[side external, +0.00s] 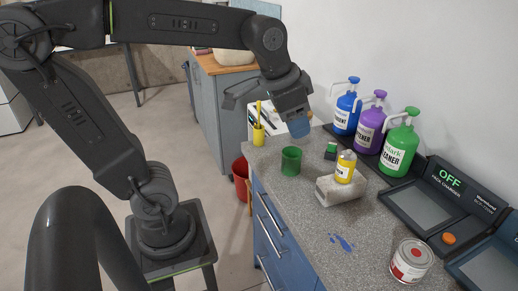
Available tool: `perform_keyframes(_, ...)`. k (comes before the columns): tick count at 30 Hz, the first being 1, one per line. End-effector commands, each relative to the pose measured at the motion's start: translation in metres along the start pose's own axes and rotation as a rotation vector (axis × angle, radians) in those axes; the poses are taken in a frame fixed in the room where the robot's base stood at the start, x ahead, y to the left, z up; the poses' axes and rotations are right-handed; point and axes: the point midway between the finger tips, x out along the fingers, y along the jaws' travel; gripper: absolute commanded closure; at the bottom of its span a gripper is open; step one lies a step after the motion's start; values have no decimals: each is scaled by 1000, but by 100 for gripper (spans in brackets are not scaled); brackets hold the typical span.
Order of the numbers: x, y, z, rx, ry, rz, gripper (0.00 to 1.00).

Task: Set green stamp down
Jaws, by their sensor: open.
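A small green and black block, which looks like the green stamp (331,150), stands on the grey speckled counter (300,205), right of the green cup (291,161). My gripper (297,112) is above and to the left of the stamp in the picture, apart from it. Its jaws are open, and I see no stamp between them. A blue cup-like thing (299,127) shows just below the gripper and is partly hidden by it; I cannot tell whether they touch.
A yellow bottle (345,167) stands on a stone-like block (337,190). Blue (346,108), purple (369,125) and green (398,146) pump bottles line the wall. A dark console (438,200), a paint can (411,261), a blue splash (342,243) and a yellow cup (258,136) are also there.

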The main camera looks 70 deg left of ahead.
Motion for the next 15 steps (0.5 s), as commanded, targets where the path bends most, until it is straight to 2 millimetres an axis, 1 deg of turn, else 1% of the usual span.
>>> perform_keyframes(1,-3,10,20,-31,28,1,48)
perform_keyframes(3,-3,20,42,-79,56,5,48)
perform_keyframes(6,0,30,66,-130,85,12,48)
perform_keyframes(10,4,36,82,-169,106,19,48)
perform_keyframes(15,5,38,85,-180,108,20,48)
